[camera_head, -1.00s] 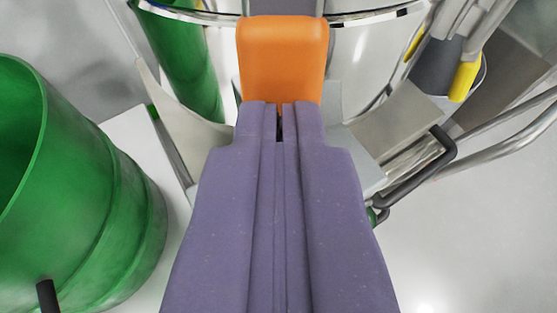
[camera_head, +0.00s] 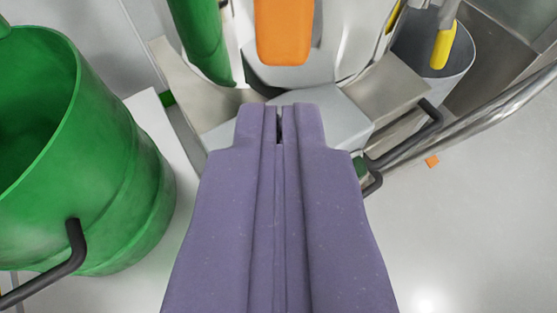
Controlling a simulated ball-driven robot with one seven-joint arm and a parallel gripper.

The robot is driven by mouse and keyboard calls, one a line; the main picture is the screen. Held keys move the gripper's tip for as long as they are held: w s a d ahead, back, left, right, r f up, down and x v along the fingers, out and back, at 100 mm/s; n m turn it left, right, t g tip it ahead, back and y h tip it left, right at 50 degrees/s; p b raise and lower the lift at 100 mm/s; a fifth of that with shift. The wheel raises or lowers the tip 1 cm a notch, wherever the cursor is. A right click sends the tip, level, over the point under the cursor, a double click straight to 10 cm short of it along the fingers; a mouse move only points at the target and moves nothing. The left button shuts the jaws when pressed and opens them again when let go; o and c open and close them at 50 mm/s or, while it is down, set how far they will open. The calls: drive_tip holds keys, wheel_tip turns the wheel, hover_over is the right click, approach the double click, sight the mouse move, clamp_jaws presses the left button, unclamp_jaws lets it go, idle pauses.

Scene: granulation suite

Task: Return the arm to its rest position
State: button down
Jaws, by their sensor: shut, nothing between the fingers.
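My gripper (camera_head: 280,106) shows in the head camera view as a purple body with two fingers pressed together at the picture's middle. It is shut and empty. An orange block-shaped part (camera_head: 284,32) hangs beyond the fingertips, at the top middle, with a gap between it and the fingers in the picture. The rest of my arm is out of view.
A large open green drum (camera_head: 120,170) with a black handle (camera_head: 72,250) stands at left. Steel equipment (camera_head: 385,88) with a black handle (camera_head: 410,137) and a tubular rail (camera_head: 500,108) is at right. A grey bin (camera_head: 445,75) holds something yellow.

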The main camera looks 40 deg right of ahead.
drive_tip(key=f+p+v, duration=0.1)
drive_tip(key=p+v, duration=0.1)
drive_tip(key=v, duration=0.6)
drive_tip(key=w+a+r+n+t+y, duration=0.1)
drive_tip(key=w+a+r+t+y, duration=0.3)
drive_tip(key=r, duration=0.8)
drive_tip(key=w+a+r+n+g+y, duration=0.1)
drive_tip(key=w+a+r, duration=0.45)
drive_tip(key=r, duration=0.55)
drive_tip(key=s+a+r+n+t+y, duration=0.1)
drive_tip(key=a+r, duration=0.1)
drive_tip(key=r, duration=0.5)
drive_tip(key=s+a+r+n+y, duration=0.1)
drive_tip(key=a+r+y, duration=0.15)
drive_tip(key=r, duration=0.55)
drive_tip(key=s+a+r+n+t, duration=0.1)
drive_tip(key=s+a+r+n, duration=0.1)
drive_tip(key=s+r, duration=0.9)
drive_tip(key=s+a+r+n+t, duration=0.1)
drive_tip(key=s+a+r+n, duration=0.2)
drive_tip(key=s+r, duration=0.9)
wheel_tip(320, 180, up, 6)
drive_tip(key=shift+s+a+r+y, duration=0.1)
drive_tip(key=shift+s+a+y, duration=0.1)
drive_tip(key=shift+a+y, duration=0.35)
